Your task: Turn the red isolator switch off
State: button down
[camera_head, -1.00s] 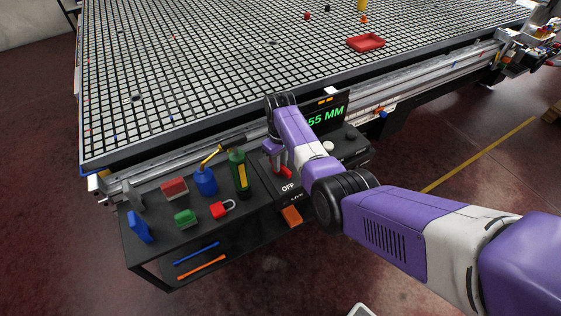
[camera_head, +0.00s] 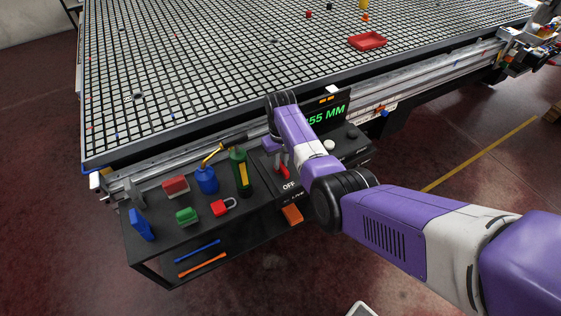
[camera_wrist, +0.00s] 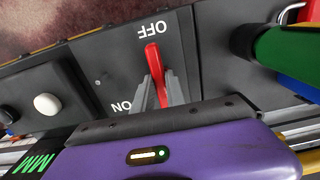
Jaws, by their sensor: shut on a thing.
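The red isolator switch (camera_head: 284,172) is a red lever on the dark control panel, and it also shows in the wrist view (camera_wrist: 153,62). My gripper (camera_wrist: 160,90) is shut on the lever, with a grey finger on each side of its lower part. The lever's free end points toward the white OFF label (camera_wrist: 153,29); the ON label (camera_wrist: 121,106) is nearer my gripper body. The OFF label also shows in the head view (camera_head: 288,187), just in front of the lever. The lever's base is hidden by the fingers.
Left of the switch, a green bottle (camera_head: 238,160), a blue oil can (camera_head: 206,181) and a red padlock (camera_head: 220,208) stand on the black bench. A white knob (camera_head: 328,146) and the green display (camera_head: 325,117) are to the right. The grid table (camera_head: 200,75) lies behind.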

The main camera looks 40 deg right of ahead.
jog(key=c, duration=1.4)
grip_release()
jog(key=shift+o, duration=0.2)
jog(key=shift+r, duration=3.95)
